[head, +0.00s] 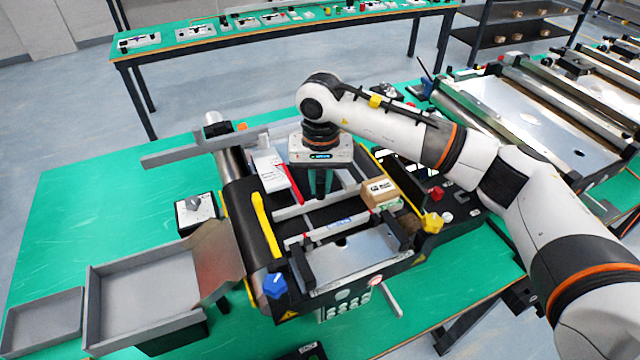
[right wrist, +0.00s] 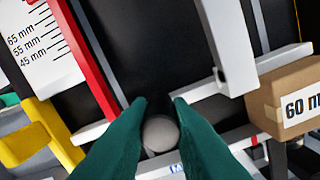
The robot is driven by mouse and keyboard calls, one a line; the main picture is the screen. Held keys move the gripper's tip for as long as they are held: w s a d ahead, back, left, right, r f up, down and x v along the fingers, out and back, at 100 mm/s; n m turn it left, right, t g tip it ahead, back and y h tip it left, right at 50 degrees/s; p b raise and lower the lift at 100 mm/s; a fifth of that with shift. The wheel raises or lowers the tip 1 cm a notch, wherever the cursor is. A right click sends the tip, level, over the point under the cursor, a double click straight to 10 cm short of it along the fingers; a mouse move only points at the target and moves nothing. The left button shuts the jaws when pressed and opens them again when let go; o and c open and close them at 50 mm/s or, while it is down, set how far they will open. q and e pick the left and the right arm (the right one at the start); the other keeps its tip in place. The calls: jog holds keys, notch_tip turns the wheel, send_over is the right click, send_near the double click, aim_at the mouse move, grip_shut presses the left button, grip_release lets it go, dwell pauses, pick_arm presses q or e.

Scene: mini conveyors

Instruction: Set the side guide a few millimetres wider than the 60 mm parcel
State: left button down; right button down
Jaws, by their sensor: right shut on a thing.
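The parcel (head: 380,192), a brown box, sits at the right end of the mini conveyor; its 60 mm label shows in the right wrist view (right wrist: 290,105). A pale side guide bar (head: 297,209) crosses the dark belt. My right gripper (head: 320,190) reaches down over the belt. In the right wrist view its green fingers (right wrist: 160,103) are shut on a round grey knob (right wrist: 160,133) by the pale bar. A white scale plate (right wrist: 40,45) reads 65, 55 and 45 mm, with a red strip (right wrist: 82,60) along it. The exact reading is unclear. My left gripper is out of view.
A yellow bar (head: 265,225) and blue knob (head: 274,285) are on the conveyor's left side. A grey tray (head: 150,290) and a box with a grey dial (head: 195,211) stand left. Another conveyor (head: 530,115) stands right.

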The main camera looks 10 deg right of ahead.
jog(key=shift+s+r, duration=0.1)
jog(key=shift+w, duration=0.3)
jog(key=c, duration=1.3)
grip_release()
jog(key=shift+w, duration=0.1)
jog(key=shift+r+b, duration=0.3)
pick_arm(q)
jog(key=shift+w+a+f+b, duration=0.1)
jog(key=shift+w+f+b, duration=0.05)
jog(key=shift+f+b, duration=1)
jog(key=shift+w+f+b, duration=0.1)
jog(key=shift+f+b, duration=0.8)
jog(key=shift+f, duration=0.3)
pick_arm(e)
jog(key=shift+r, duration=5.65)
